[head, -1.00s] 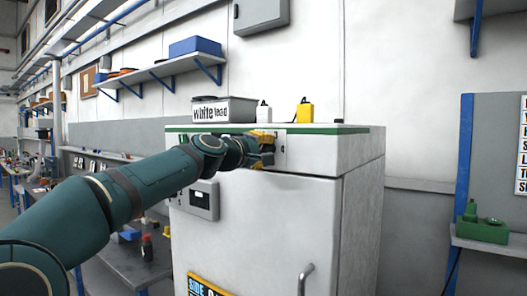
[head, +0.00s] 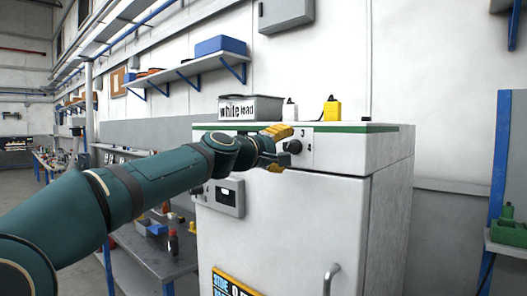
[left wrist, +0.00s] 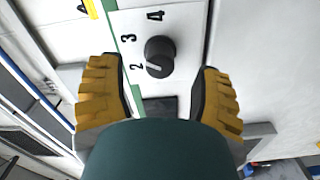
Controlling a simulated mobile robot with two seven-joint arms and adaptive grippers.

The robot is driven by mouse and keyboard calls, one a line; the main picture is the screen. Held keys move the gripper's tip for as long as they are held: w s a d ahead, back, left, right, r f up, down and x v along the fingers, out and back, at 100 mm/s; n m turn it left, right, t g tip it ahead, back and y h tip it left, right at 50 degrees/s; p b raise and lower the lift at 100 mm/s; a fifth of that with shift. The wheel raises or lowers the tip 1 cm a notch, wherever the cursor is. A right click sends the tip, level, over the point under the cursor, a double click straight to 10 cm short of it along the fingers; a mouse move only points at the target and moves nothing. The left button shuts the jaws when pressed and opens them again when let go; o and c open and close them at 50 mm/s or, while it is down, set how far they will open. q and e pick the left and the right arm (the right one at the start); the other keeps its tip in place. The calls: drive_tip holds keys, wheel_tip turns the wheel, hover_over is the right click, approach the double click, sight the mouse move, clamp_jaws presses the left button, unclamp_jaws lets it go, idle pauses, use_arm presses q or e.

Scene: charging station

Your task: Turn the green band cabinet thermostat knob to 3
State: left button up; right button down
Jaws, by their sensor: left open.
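The green band cabinet (head: 290,215) is white with a green stripe along its top edge. Its black thermostat knob (head: 293,146) sits on a pale plate near the top, with the 3 and 4 visible beside it. In the left wrist view the knob (left wrist: 160,57) has the numbers 2, 3 and 4 around its left side. Its white mark points toward the 2. My left gripper (head: 279,148) is open, with yellow-padded fingers just left of the knob. In the wrist view its fingers (left wrist: 160,90) lie either side below the knob, apart from it. My right gripper is not in view.
A grey bin labelled white lead (head: 250,107), a white object (head: 290,111) and a yellow object (head: 332,110) stand on the cabinet top. A small display panel (head: 228,197) is on the front below my arm. A door handle (head: 330,280) is lower down.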

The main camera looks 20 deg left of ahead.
use_arm(q)
drive_tip(key=v, duration=0.8)
drive_tip(key=shift+s, duration=0.1)
drive_tip(key=w+d+f+g+y, duration=0.1)
drive_tip(key=w+f+g, duration=0.15)
drive_tip(key=f, duration=0.75)
drive_tip(key=w+d+f+g+y, duration=0.1)
drive_tip(key=w+f, duration=0.2)
drive_tip(key=f, duration=0.7)
drive_tip(key=s+d+f+m+g, duration=0.1)
drive_tip(key=d+f+g, duration=0.1)
drive_tip(key=f, duration=0.9)
drive_tip(key=d+f+m+g, duration=0.1)
drive_tip(key=f+m+g, duration=0.1)
drive_tip(key=f, duration=0.9)
drive_tip(key=s+d+f+m+g+y, duration=0.1)
drive_tip(key=s+f, duration=0.1)
drive_tip(key=f, duration=0.3)
drive_tip(key=s+d+f+g, duration=0.1)
drive_tip(key=s+f+g, duration=0.15)
drive_tip(key=f, duration=0.35)
drive_tip(key=s+d+f+m+g, duration=0.2)
drive_tip(key=s+d+f, duration=0.1)
drive_tip(key=s+f, duration=0.6)
drive_tip(key=s+d+f+m+g, duration=0.2)
drive_tip(key=s+f, duration=0.8)
drive_tip(key=s, duration=0.5)
drive_tip(key=shift+d+m+g+h, duration=0.35)
drive_tip(key=shift+d+m, duration=0.35)
drive_tip(key=shift+d, duration=0.25)
